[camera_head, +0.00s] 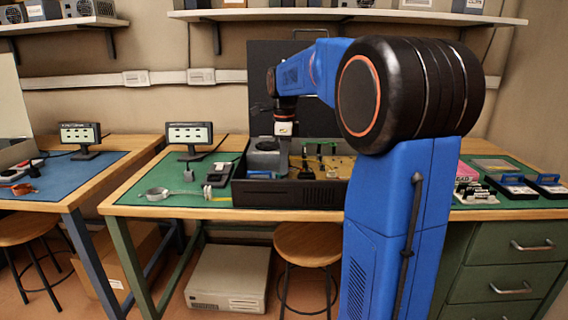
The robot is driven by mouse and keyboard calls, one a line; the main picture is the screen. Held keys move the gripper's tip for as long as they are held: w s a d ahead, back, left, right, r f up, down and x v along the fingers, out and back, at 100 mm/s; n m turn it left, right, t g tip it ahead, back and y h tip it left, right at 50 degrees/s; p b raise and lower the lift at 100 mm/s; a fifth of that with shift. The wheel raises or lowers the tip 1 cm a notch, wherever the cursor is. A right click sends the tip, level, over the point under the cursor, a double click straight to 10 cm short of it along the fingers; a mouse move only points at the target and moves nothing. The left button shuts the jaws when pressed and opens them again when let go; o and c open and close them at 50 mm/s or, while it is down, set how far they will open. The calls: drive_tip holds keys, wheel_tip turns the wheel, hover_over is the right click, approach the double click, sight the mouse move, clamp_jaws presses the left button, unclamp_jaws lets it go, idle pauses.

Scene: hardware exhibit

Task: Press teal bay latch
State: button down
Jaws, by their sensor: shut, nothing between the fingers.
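An open black computer case (290,194) lies on the green mat of the middle bench, its dark side panel (262,75) upright behind it. Inside are a grey boxy part (263,155), a small blue-teal part (260,174) at the left front, and a tan board with dark parts (338,165). I cannot tell whether the blue-teal part is the bay latch. My gripper (284,166) points down into the left half of the case, just right of the grey part. It is shut and empty. Whether its tips touch anything is too small to tell.
A stool (306,243) stands in front. My arm hides the case's right end.

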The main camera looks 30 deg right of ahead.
drive_tip(key=shift+d, duration=0.1)
drive_tip(key=shift+s+d+y, duration=0.1)
drive_tip(key=shift+s+y, duration=0.05)
drive_tip(key=shift+y, duration=0.15)
drive_tip(key=shift+s+d+f+t+y, duration=0.1)
drive_tip(key=shift+d+f+t+y, duration=0.1)
drive_tip(key=shift+t+y, duration=0.15)
drive_tip(key=shift+s+d+f+t+y, duration=0.2)
drive_tip(key=shift+s+d+t+y, duration=0.1)
drive_tip(key=shift+d+t+y, duration=0.25)
drive_tip(key=shift+s+f+t+y, duration=0.15)
drive_tip(key=shift+t+y, duration=0.15)
drive_tip(key=shift+y, duration=0.2)
drive_tip(key=shift+d+f, duration=0.15)
